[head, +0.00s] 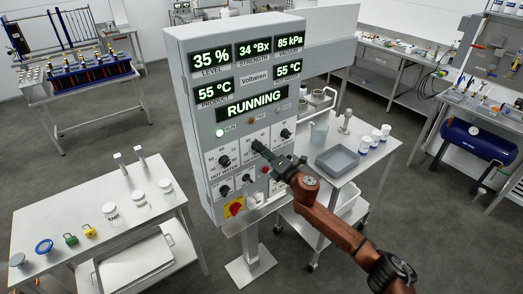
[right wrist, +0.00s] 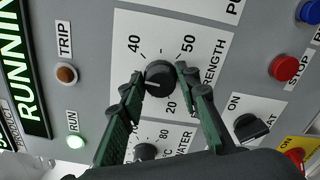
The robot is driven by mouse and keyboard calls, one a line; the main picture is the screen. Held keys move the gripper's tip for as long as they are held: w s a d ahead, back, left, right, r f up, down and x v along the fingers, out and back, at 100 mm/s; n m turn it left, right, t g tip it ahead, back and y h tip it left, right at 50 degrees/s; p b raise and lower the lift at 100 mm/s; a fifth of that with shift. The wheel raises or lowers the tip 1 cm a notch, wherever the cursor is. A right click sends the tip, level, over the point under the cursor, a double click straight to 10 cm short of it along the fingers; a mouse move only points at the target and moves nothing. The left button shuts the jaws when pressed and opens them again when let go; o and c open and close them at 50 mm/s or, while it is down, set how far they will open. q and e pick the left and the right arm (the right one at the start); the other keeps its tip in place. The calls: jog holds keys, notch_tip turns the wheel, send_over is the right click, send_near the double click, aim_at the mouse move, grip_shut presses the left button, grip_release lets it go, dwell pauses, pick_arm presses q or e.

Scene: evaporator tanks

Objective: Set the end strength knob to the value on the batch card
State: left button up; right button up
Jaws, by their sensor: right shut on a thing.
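The end strength knob (right wrist: 160,77) is a black round knob on a white dial plate (right wrist: 205,30) marked STRENGTH, with 40, 50 and 20 readable around it. A small pale mark shows on the knob's face, but its exact reading is too small to tell. My right gripper (right wrist: 160,82) has its two dark green fingers closed on either side of the knob; in the head view it reaches the panel front (head: 258,149) and hides the knob. My left gripper is not in view. I cannot make out a batch card.
The grey control cabinet (head: 207,120) shows RUNNING and 34 °Bx strength. Beside the knob are other black knobs (right wrist: 252,127), a red stop button (right wrist: 284,68) and a red-yellow switch (head: 234,208). A bench with jars (head: 160,230) stands left, a trolley with a grey tray (head: 338,160) right.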

jog(key=shift+n, duration=0.5)
jog(key=o, duration=1.1)
jog(key=shift+o, duration=0.2)
jog(key=v, duration=1.2)
